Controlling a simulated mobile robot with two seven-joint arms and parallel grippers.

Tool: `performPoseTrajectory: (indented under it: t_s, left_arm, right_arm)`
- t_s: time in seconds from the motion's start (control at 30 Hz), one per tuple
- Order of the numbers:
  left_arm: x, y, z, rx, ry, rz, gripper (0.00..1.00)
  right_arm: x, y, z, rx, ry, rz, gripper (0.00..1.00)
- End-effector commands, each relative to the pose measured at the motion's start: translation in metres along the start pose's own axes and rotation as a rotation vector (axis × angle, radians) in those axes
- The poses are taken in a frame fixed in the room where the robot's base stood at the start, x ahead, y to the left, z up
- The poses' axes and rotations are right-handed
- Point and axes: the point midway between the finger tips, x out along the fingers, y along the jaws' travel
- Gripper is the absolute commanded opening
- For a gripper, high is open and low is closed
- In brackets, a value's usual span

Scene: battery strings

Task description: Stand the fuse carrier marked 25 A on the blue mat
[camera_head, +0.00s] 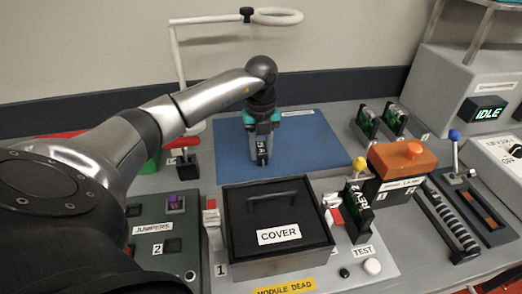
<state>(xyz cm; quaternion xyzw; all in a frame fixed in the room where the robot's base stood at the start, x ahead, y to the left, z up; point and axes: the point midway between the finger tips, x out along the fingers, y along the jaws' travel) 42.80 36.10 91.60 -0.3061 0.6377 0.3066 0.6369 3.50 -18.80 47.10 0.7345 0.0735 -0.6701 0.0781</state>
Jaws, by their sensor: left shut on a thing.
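The blue mat (310,160) lies at the back middle of the bench. My left gripper (262,119) points down over the left part of the mat. It is shut on a dark upright fuse carrier (263,146), whose small label ends in what looks like "5 A"; the rest is hard to read. The carrier's lower end is at or just above the mat; I cannot tell whether it touches. My right gripper is not in view.
A black box marked COVER (278,217) stands in front of the mat. An orange-topped block (403,160) and a yellow-knobbed lever (359,164) stand to its right. A white pole with a ring (277,16) rises behind. The mat's right part is clear.

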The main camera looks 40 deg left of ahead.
Motion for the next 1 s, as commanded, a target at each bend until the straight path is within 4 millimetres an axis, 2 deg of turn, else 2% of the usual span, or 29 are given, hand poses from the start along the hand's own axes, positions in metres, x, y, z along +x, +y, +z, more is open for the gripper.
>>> performPoseTrajectory:
  t_s: [0.27, 0.3, 0.53, 0.83, 1.0]
  left_arm:
    - [0.003, 0.000, 0.000, 0.000, -0.001, -0.001, 0.00]
    - [0.002, 0.000, 0.000, 0.000, -0.001, -0.001, 0.39]
    - [0.002, 0.000, 0.000, 0.000, -0.001, -0.001, 0.65]
    - [-0.002, 0.000, 0.000, 0.000, -0.001, -0.001, 0.65]
    - [-0.026, -0.001, 0.001, 0.001, -0.003, -0.004, 0.65]
  right_arm:
    - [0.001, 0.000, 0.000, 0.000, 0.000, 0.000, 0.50]
    - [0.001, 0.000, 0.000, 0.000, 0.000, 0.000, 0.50]
    - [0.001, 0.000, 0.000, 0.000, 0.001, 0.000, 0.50]
    - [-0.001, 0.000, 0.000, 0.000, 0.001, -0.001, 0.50]
    - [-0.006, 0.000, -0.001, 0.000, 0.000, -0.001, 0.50]
